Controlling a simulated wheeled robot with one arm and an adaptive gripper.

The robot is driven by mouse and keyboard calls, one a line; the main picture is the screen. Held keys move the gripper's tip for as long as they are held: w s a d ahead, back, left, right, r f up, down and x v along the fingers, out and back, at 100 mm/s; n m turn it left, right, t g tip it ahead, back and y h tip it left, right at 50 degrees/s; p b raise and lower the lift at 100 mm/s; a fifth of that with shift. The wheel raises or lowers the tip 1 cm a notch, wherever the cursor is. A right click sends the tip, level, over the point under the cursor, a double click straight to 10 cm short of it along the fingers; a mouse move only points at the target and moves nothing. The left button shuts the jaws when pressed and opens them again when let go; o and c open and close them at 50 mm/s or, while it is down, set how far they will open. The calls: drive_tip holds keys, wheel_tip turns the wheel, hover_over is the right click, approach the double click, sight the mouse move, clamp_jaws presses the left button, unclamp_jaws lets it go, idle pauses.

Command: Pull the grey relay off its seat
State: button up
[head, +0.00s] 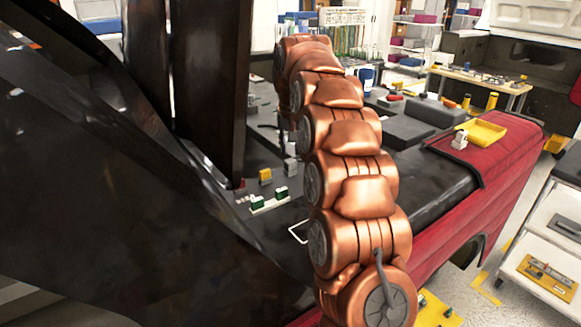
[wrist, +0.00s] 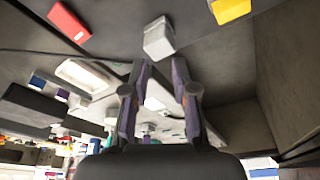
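The grey relay (wrist: 159,38) is a pale grey block on a dark panel, just beyond my fingertips in the wrist view. In the head view a small grey block (head: 291,168), which looks like the same relay, stands beside the arm. My gripper (wrist: 164,66) is open, its two purple-lined fingers apart with nothing between them. The relay is roughly in line with the gap, slightly to its left. I cannot tell how far the tips are from it. In the head view my copper arm hides most of the gripper. The relay's seat is not clearly visible.
A red block (wrist: 69,20) and a yellow block (wrist: 230,10) flank the relay, with space between. In the head view, a yellow block (head: 265,175) and green blocks (head: 257,202) are nearby. A yellow tray (head: 483,131) lies on the red fender. A dark wall (wrist: 292,75) rises at right.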

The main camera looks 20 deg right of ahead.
drive_tip(key=v, duration=0.7)
drive_tip(key=shift+r, duration=0.2)
drive_tip(key=shift+s, duration=0.1)
